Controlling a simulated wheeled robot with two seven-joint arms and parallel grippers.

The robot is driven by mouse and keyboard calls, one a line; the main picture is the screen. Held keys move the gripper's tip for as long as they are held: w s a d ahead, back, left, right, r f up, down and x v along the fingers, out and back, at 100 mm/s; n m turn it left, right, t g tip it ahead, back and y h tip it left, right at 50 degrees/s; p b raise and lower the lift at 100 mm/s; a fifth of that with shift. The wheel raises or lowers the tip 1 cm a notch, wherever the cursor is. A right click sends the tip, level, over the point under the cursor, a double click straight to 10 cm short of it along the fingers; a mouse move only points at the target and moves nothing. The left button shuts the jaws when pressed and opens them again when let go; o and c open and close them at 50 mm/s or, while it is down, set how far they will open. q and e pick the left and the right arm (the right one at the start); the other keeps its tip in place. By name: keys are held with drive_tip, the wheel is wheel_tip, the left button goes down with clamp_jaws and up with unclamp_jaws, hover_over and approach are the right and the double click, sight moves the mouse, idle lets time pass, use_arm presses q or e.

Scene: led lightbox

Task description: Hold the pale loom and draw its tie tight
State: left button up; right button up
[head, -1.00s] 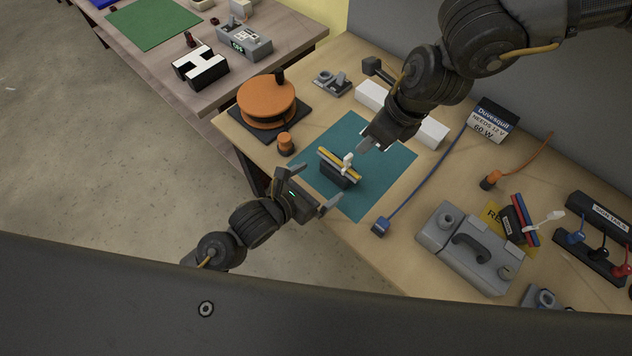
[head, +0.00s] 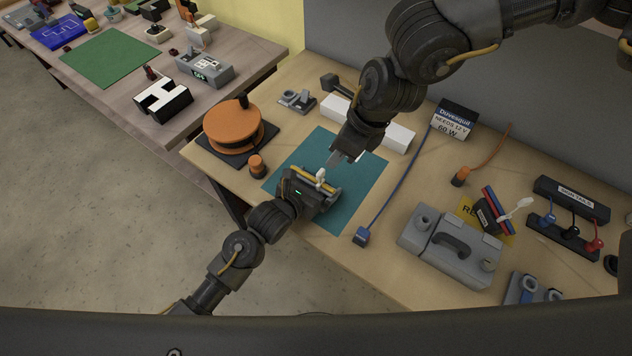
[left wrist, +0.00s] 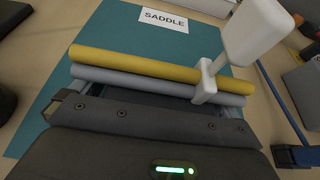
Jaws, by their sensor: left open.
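The pale loom, a yellow rod beside a grey one, lies at the teal mat (head: 348,207); its yellow rod (head: 308,176) shows in the head view. In the left wrist view the yellow rod (left wrist: 150,63) and grey rod (left wrist: 140,82) run side by side. A white tie (left wrist: 206,82) loops around them, with a large pale block-like end rising at upper right. My left gripper (head: 319,188) is open, close against the loom's near side. My right gripper (head: 337,160) hangs just above and behind the tie (head: 320,176); whether its jaws are shut or touch the tie is unclear.
A label reading SADDLE (left wrist: 164,21) lies on the mat. An orange spool (head: 233,126) stands left, a white bar (head: 398,137) behind. A grey case (head: 450,245), a blue cable (head: 400,190) and a red-and-blue bundle with a white tie (head: 490,208) are to the right.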

use_arm(q)
drive_tip(key=c, duration=1)
use_arm(e)
drive_tip(key=shift+f, duration=0.1)
drive_tip(key=shift+c, duration=0.4)
idle(0.3)
